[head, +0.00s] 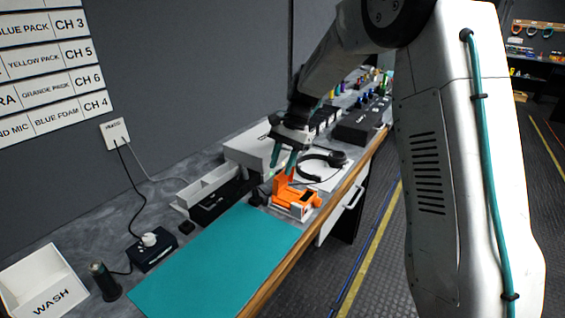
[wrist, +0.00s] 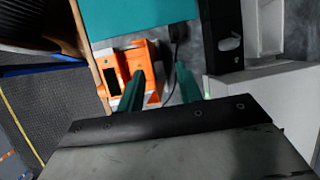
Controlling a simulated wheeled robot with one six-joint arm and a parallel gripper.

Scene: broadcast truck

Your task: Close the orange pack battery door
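The orange pack (head: 293,205) sits on the bench just beyond the teal mat, near the wooden front edge. In the head view an orange part stands up at its far left side; I cannot tell for sure whether this is the battery door. In the wrist view the orange pack (wrist: 143,62) shows a dark rectangular area on its left side. My gripper (head: 283,168) is above the pack, pointing down, with teal fingers. In the wrist view my gripper (wrist: 160,68) has its fingers apart with nothing held between them. One finger overlaps the pack in that view and hides part of it.
The teal mat (head: 215,262) is clear. Headphones (head: 322,165) lie behind the pack, and a white box (head: 248,150) and a white tray (head: 208,186) stand to the left. A small black item (head: 257,198) sits close beside the pack. A black case (head: 360,127) is farther back.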

